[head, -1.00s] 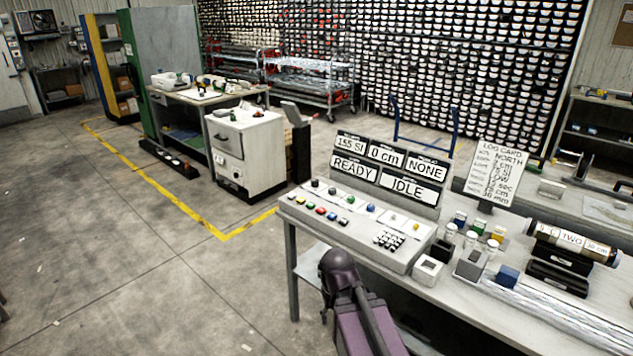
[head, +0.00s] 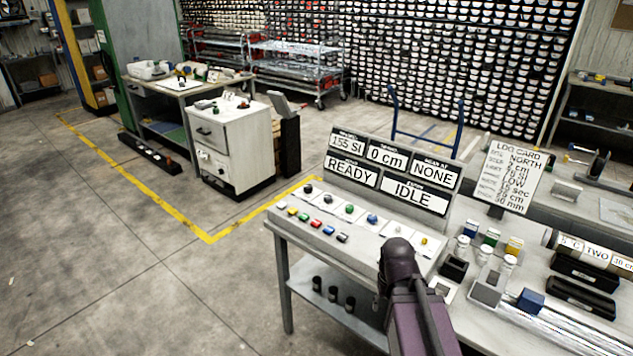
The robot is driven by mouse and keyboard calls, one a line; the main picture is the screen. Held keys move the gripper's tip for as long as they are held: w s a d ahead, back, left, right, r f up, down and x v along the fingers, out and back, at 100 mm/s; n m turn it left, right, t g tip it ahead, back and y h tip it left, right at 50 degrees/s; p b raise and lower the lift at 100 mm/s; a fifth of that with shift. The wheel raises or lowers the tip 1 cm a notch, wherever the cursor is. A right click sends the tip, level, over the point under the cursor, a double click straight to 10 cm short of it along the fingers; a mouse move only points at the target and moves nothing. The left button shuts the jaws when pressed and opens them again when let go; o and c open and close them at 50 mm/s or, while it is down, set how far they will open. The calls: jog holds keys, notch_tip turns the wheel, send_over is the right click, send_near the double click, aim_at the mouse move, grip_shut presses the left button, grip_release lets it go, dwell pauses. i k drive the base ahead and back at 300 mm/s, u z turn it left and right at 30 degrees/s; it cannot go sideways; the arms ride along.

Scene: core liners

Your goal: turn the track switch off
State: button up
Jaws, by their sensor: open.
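A pale control console (head: 322,208) stands on the bench, with a row of knobs and a row of coloured buttons. Its knobs include a black one (head: 308,188), a green one (head: 350,209) and a blue one (head: 372,219). I cannot tell which control, here or elsewhere, is the track switch, or its position; labels are too small to read. The display board (head: 390,168) behind reads "155 SI", "0 cm", "NONE", "READY" and "IDLE". My dark purple arm rises in front of the console and hides part of its right side. My gripper's fingertips do not show.
A log card (head: 512,177), small bottles, coloured blocks and a labelled core tube (head: 585,250) crowd the bench right of the console. A white cabinet (head: 235,145) and a workbench (head: 165,98) stand at the back left. The floor (head: 120,240) on the left is clear.

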aim_at(307, 187)
jog(key=i, duration=1.1)
jog(key=u, duration=0.5)
